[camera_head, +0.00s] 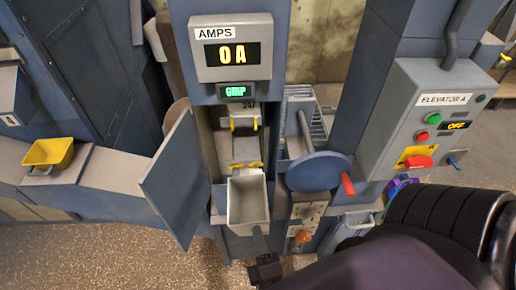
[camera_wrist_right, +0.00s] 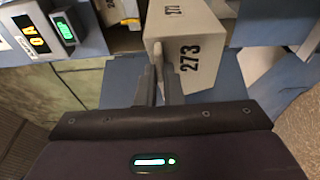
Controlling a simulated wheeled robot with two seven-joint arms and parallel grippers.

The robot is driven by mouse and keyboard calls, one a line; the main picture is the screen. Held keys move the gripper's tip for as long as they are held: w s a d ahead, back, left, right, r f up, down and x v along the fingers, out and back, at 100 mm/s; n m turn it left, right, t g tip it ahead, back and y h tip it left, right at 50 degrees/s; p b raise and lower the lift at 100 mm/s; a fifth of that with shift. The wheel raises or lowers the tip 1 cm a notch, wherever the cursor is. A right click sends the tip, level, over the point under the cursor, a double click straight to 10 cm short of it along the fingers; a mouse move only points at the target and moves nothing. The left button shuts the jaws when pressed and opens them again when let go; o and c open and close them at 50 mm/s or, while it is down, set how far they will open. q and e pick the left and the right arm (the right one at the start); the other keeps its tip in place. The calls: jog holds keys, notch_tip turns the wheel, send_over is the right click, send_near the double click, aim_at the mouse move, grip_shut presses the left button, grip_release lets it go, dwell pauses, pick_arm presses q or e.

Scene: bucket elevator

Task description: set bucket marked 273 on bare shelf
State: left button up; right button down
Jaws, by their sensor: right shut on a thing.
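The grey bucket marked 273 (camera_head: 248,205) hangs upright in front of the elevator's open housing (camera_head: 205,150), its open top facing up and its inside empty. In the right wrist view its number shows on the bucket's face (camera_wrist_right: 200,60). My right gripper (camera_head: 262,262) is shut on the bucket's near side; its fingers (camera_wrist_right: 160,80) also show in the right wrist view. Inside the housing, other buckets with yellow edges (camera_head: 245,122) sit on the belt above. I cannot tell which surface is the bare shelf. My left gripper is not in view.
A blue door (camera_head: 178,180) stands open left of the bucket. A blue handwheel with a red handle (camera_head: 318,171) is close on the right. A yellow bucket (camera_head: 50,153) sits on the left ledge (camera_head: 115,172). The Elevator A box (camera_head: 440,110) reads OFF; the ammeter (camera_head: 232,53) reads 0 A.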

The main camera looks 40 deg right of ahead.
aim_at(254, 177)
jog(key=shift+x, duration=0.8)
jog(key=shift+w+d, duration=0.4)
jog(key=shift+w, duration=0.2)
jog(key=shift+w+d, duration=0.45)
jog(key=shift+w, duration=0.15)
jog(key=shift+d+b+x, duration=0.25)
jog(key=shift+b+x, duration=0.4)
jog(key=shift+x, duration=0.6)
jog(key=shift+d+b+x, duration=0.15)
jog(key=shift+b+x, duration=0.15)
jog(key=shift+x, duration=0.5)
jog(key=shift+d+b+x, duration=0.15)
jog(key=shift+b+x, duration=0.15)
jog(key=shift+x, duration=0.5)
jog(key=shift+w+d+f+b, duration=0.1)
jog(key=shift+w+d+b, duration=0.55)
jog(key=shift+w, duration=0.45)
jog(key=shift+w+d+b, duration=0.6)
jog(key=shift+w+d, duration=0.2)
jog(key=shift+w, duration=0.3)
jog(key=shift+w+d+f+b, duration=0.1)
jog(key=shift+w+d+b, duration=0.55)
jog(key=shift+w, duration=0.4)
jog(key=w+d+f+b, duration=0.1)
jog(key=w+d+b, duration=0.4)
jog(key=w, duration=0.3)
jog(key=shift+w+d+b, duration=0.3)
jog(key=shift+w+b, duration=0.05)
jog(key=shift+w, duration=0.05)
jog(key=shift+f, duration=0.15)
